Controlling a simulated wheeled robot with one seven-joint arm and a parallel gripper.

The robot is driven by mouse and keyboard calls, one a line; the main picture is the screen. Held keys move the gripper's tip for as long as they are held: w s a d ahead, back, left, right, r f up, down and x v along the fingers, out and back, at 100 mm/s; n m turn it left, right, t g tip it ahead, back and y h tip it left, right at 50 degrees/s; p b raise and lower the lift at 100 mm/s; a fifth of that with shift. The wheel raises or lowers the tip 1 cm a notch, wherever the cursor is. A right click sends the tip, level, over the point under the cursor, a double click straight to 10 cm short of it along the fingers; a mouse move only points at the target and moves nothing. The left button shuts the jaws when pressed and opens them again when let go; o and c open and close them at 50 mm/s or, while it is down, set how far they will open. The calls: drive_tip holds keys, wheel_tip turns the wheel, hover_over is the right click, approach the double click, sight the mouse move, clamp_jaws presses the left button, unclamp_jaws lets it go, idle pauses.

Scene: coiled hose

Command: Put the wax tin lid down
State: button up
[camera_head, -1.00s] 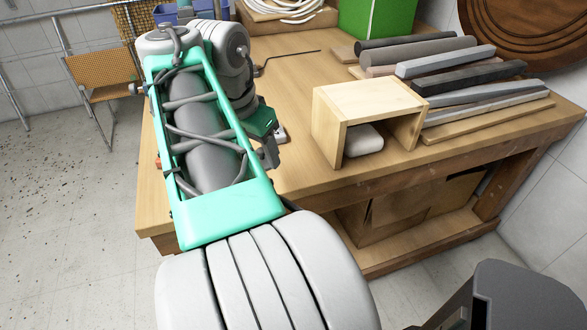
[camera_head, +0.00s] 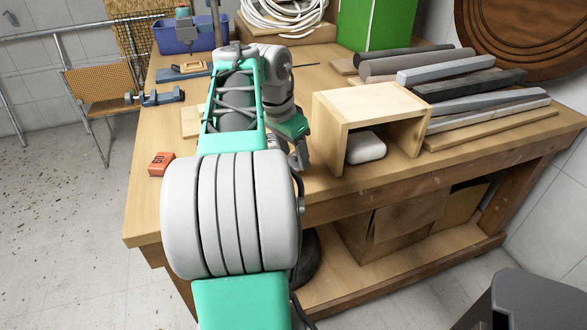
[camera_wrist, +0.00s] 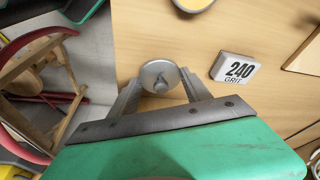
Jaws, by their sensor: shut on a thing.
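The wax tin lid is a round grey metal disc (camera_wrist: 157,70) with a small knob, seen in the wrist view between my fingertips. My gripper (camera_wrist: 160,84) is shut on it, with one finger on each side. Wood tabletop lies behind the lid; I cannot tell whether the lid touches it. In the head view my gripper (camera_head: 299,158) is beside the open wooden box, near the table's front edge, and the lid cannot be made out there. A round pale-rimmed thing with yellow inside (camera_wrist: 193,3), perhaps the wax tin, is cut off at the wrist view's top edge.
A white block marked 240 GRIT (camera_wrist: 234,68) lies right of the lid. The open wooden box (camera_head: 374,104) holds a white block (camera_head: 366,147). Bars (camera_head: 470,75) lie at right. An orange-red box (camera_head: 161,163) sits at left. Bare tabletop (camera_head: 150,212) shows at front left.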

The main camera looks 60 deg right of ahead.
sight(293, 161)
drive_tip(key=x, duration=0.3)
drive_tip(key=shift+w+a+f+b, duration=0.2)
drive_tip(key=shift+a+f+b, duration=0.1)
drive_tip(key=shift+b, duration=0.1)
drive_tip(key=shift+f, duration=0.15)
drive_tip(key=o, duration=1.3)
